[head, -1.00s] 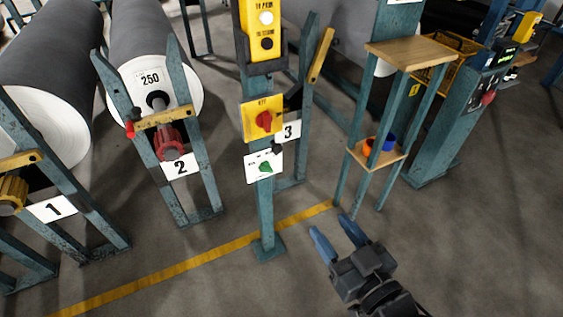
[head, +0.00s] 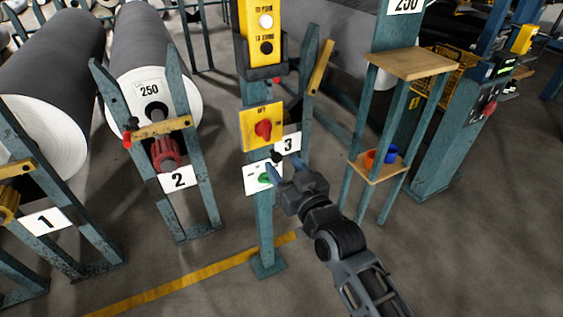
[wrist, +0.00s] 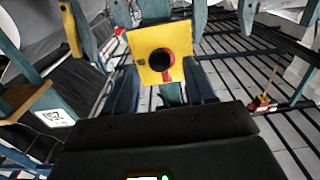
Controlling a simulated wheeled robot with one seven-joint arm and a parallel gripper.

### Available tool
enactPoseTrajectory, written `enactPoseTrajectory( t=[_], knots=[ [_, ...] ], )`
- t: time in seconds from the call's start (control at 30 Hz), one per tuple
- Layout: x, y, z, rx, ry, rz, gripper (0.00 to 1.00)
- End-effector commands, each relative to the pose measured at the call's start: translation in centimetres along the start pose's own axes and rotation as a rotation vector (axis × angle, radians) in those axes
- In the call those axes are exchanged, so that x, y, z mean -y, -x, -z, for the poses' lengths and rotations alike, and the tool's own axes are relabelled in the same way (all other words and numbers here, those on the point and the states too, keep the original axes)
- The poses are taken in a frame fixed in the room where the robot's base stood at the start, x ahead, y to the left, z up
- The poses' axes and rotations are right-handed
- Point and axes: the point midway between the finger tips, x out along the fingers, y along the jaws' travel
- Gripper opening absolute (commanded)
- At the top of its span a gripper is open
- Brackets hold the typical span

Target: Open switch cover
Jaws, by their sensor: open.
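A yellow switch panel (head: 261,127) with a red rotary knob (head: 263,130) is mounted on a teal post. A small black round knob (head: 276,156) sits near the plate's top. My gripper (head: 283,166) is open and empty, its blue fingers at the plate's right side; I cannot tell whether they touch it. In the wrist view the yellow panel (wrist: 150,41) is ahead, with a black round knob (wrist: 160,60) in front of it, between the fingers. I cannot tell which part is the cover.
A yellow button box (head: 262,30) is higher on the post (head: 263,225). Large grey rolls (head: 45,70) and numbered racks are at left. The floor in front is clear, with a yellow line.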

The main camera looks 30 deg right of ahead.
Motion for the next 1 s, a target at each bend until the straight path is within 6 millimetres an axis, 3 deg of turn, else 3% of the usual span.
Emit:
enactPoseTrajectory(
  t=[0.2, 0.5, 1.0],
  knots=[
    [0.0, -1.7, 0.0, 0.0, -0.001, -0.001, 0.54],
    [0.0, -1.8, 0.0, 0.0, -0.001, 0.0, 0.53],
    [0.0, -1.8, 0.0, 0.0, -0.001, 0.0, 0.06]
  ],
)
